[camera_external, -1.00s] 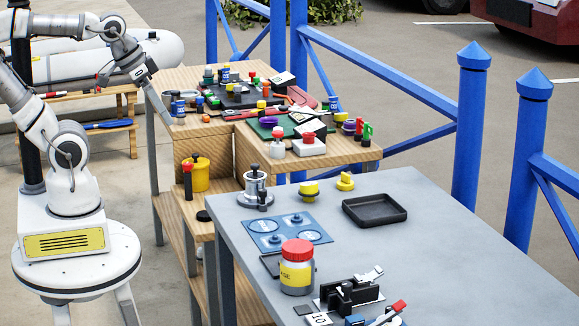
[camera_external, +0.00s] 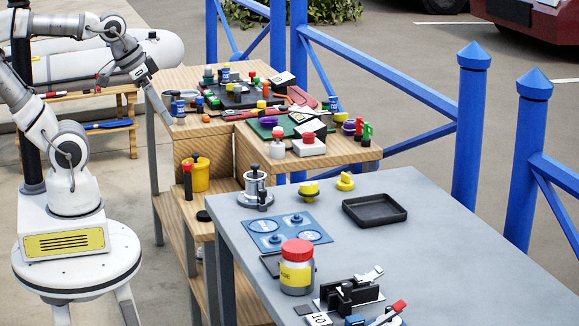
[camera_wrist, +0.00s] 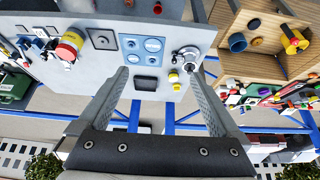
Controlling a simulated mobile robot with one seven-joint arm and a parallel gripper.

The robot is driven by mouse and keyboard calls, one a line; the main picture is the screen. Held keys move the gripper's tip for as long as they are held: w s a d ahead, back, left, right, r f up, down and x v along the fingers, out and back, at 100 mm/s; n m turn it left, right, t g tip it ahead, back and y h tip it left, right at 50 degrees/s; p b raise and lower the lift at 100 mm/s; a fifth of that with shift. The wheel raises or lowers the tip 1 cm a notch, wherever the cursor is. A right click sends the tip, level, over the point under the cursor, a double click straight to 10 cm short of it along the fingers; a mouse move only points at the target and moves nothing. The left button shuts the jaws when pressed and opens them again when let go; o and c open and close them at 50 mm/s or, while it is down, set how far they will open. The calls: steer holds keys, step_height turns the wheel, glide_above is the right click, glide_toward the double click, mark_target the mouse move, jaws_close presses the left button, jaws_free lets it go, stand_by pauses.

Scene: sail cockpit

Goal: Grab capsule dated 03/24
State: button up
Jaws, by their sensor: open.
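My gripper (camera_external: 167,110) is at the left end of the wooden table in the outside view. In the wrist view its two fingers (camera_wrist: 160,72) are spread apart with nothing between them. I can read no 03/24 date on anything, so I cannot tell which thing is the dated capsule. In the wrist view the crowded small items (camera_wrist: 265,92) lie to the right, outside the fingers.
The grey table (camera_external: 400,235) holds a red-lidded jar (camera_external: 297,268), a black tray (camera_external: 375,209), a blue panel (camera_external: 275,240) and a metal pot (camera_external: 256,188). The wooden table top (camera_external: 185,80) is crowded. Blue railings (camera_external: 390,90) run behind both tables.

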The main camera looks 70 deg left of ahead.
steer(key=n+g+h+b, duration=0.2)
steer(key=n+h, duration=0.1)
steer(key=n, duration=2.4)
glide_above(307, 183)
steer(key=s+a, duration=0.4)
steer(key=a, duration=0.1)
step_height(307, 183, down, 12)
steer(key=f, duration=0.1)
steer(key=x, duration=0.7)
steer(key=b+x, duration=0.1)
steer(key=x, duration=0.3)
steer(key=shift+s+d+f, duration=0.15)
steer(key=shift+s+d, duration=0.15)
steer(key=shift+d, duration=0.05)
steer(key=x, duration=0.5)
steer(key=shift+s+d, duration=0.1)
steer(key=shift+d, duration=0.25)
steer(key=c, duration=1.4)
